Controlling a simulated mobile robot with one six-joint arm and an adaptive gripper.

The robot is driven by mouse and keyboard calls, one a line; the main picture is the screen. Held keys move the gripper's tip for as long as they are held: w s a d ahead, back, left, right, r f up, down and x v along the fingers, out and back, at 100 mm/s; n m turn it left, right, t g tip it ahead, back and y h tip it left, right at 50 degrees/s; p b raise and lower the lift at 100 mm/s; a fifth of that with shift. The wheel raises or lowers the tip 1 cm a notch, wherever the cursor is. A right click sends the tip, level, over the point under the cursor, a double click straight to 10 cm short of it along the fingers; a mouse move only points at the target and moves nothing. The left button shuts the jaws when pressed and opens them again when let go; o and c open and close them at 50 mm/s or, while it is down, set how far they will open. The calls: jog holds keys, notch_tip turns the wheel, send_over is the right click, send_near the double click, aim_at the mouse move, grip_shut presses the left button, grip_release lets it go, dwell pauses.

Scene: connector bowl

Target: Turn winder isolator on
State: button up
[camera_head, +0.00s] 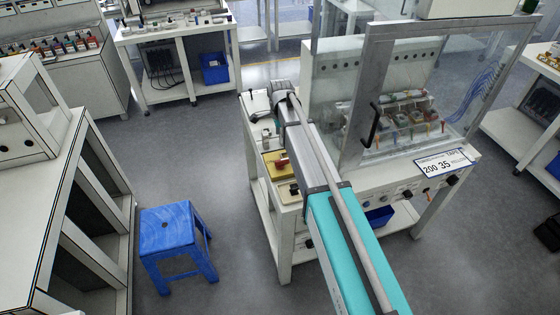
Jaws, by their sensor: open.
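A yellow plate with a red handle (281,163) sits on the narrow left side of the middle bench, left of my arm. It looks like an isolator switch, but no winder label is legible and its on or off position is too small to tell. A pale box with a dark knob (293,189) lies just in front of it, and another pale box (267,139) lies behind it. My arm reaches over the bench from the lower right. My gripper (279,97) is at its far end, beyond the yellow plate and apart from it. It is open; its fingers are small and unclear.
A clear guard with a framed door and black handle (371,126) stands close right of my arm. Knobs line the bench front (408,194). A blue stool (167,226) stands on the floor at left, beside a white bench (30,215).

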aim_at(280, 160)
jog(key=shift+f, duration=0.15)
notch_tip(280, 160, down, 13)
jog(key=b, duration=1.3)
jog(key=shift+f+b, duration=0.2)
jog(key=shift+b, duration=0.15)
jog(key=shift+c, duration=0.3)
grip_shut()
